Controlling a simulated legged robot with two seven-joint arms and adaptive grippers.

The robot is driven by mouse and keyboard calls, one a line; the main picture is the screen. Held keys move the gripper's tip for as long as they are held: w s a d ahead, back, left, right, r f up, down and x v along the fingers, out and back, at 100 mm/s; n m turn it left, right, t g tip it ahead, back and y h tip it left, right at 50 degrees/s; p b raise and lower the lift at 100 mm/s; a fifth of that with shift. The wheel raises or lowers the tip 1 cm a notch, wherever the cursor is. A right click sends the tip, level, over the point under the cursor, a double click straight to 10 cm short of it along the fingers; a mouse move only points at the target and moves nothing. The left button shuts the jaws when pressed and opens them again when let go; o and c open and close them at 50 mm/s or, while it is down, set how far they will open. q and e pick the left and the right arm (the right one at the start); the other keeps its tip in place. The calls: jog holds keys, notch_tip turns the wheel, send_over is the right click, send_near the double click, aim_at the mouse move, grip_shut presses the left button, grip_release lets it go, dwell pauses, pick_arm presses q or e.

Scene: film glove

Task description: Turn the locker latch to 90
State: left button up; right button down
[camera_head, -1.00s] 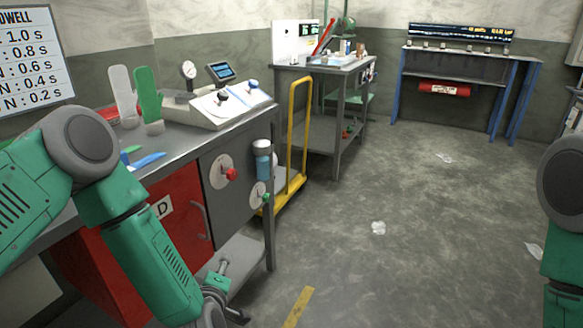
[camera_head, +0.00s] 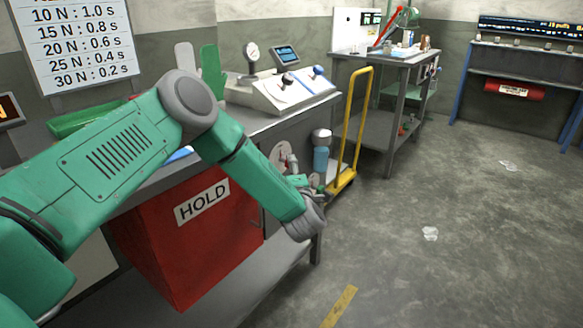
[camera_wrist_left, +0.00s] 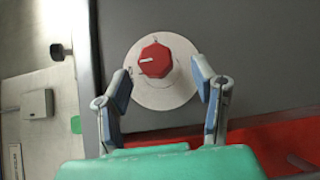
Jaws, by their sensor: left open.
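A red faceted knob (camera_wrist_left: 155,60) sits on a round pale plate (camera_wrist_left: 160,95) on a dark panel, in the left wrist view. A white mark on the knob lies nearly level. My left gripper (camera_wrist_left: 163,80) is open, its fingers to either side of the plate and apart from the knob. In the head view the plate (camera_head: 280,152) is partly covered by my left gripper (camera_head: 297,181), which is in front of the grey cabinet. I cannot tell the exact gap to the knob. My right gripper is out of view.
The red locker (camera_head: 190,250) marked HOLD is below my left forearm. A control console (camera_head: 275,95) is on the bench.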

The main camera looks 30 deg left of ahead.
pick_arm(q)
jog(key=x, duration=0.3)
jog(key=shift+s+f, duration=0.1)
jog(key=shift+w+a, duration=0.1)
jog(key=shift+w, duration=0.2)
jog(key=shift+w+d+r, duration=0.2)
jog(key=shift+d+r, duration=0.1)
jog(key=shift+a+f, duration=0.15)
jog(key=shift+a, duration=0.25)
jog(key=c, duration=1.2)
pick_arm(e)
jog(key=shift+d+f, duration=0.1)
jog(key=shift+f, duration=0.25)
